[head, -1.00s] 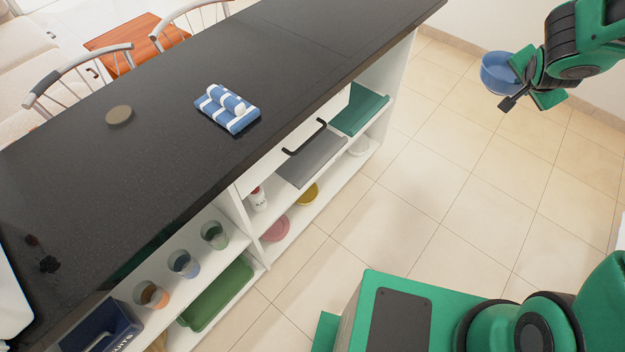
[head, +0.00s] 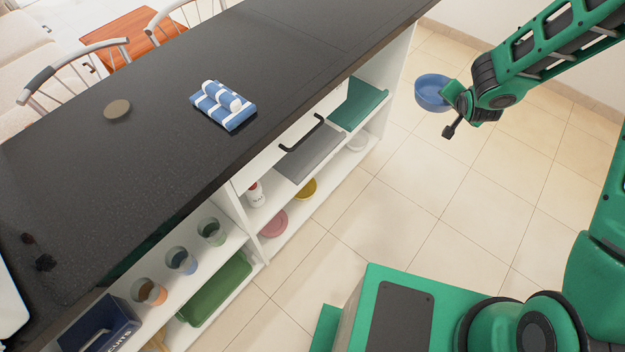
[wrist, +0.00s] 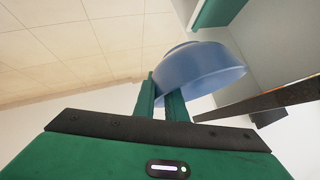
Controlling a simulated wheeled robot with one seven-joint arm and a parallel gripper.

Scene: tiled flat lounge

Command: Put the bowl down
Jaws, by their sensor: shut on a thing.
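The blue bowl (head: 432,92) is held in the air over the tiled floor, right of the dark counter's far end in the head view. My gripper (head: 452,96) is shut on the side of the bowl. In the wrist view, the bowl (wrist: 198,72) sits at the tips of my gripper's two green fingers (wrist: 162,98), with its wall between them. The far fingertip is partly hidden by the bowl. The bowl is clear of the counter.
The dark countertop (head: 150,160) has a folded blue-striped towel (head: 222,106) and a round disc (head: 117,109) on it, with wide bare areas. Shelves below hold cups, a green tray (head: 215,288), a pink bowl (head: 273,223) and a yellow bowl (head: 306,189). Chairs stand behind.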

